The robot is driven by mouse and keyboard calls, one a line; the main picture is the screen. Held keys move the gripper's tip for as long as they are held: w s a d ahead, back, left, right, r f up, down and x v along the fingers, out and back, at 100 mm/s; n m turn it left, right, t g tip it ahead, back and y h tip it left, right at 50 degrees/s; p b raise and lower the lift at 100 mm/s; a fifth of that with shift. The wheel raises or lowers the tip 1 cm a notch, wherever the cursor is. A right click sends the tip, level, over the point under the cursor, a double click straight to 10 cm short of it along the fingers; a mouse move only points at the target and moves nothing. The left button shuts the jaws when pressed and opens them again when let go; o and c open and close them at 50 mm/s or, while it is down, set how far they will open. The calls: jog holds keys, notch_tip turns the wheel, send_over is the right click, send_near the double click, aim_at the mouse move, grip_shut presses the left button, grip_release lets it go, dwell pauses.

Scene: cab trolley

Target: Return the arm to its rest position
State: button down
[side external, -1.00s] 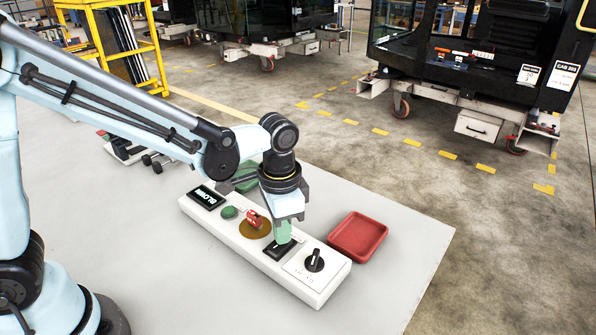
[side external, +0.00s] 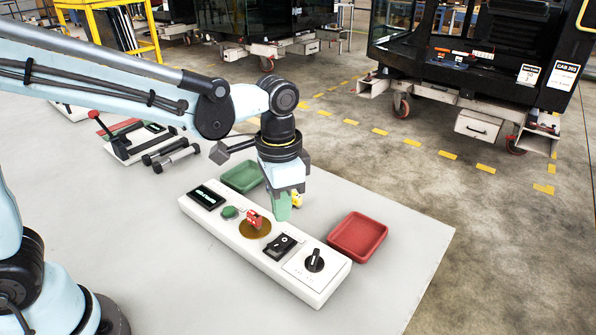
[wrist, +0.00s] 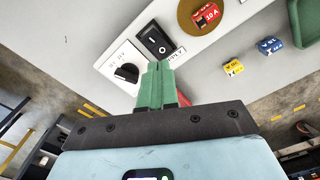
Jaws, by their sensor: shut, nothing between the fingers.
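My gripper (side external: 282,208) hangs above the far side of the white control panel (side external: 222,222) in the side view, with its green fingers shut and empty. In the wrist view the fingers of my gripper (wrist: 158,68) are together, beside the black rocker switch (wrist: 154,38) and the rotary knob (wrist: 127,73). In the side view the rocker switch (side external: 280,245) and knob (side external: 314,261) are uncovered, and the fingers are apart from the panel. My arm reaches in from the left.
A red block (side external: 253,218) sits on the panel's brown disc. A yellow block (wrist: 233,67) and a blue block (wrist: 269,45) lie beyond the panel. A red tray (side external: 358,236) and green tray (side external: 243,177) stand nearby. Dumbbell-like pieces (side external: 175,156) lie at the back left.

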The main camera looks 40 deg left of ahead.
jog(key=shift+r, duration=0.65)
jog(key=s+a+r+n+t, duration=0.2)
jog(key=s+a+n+t, duration=0.4)
jog(key=a, duration=0.5)
jog(key=shift+s+a+t, duration=0.2)
jog(key=shift+a+t, duration=0.2)
jog(key=shift+t, duration=0.2)
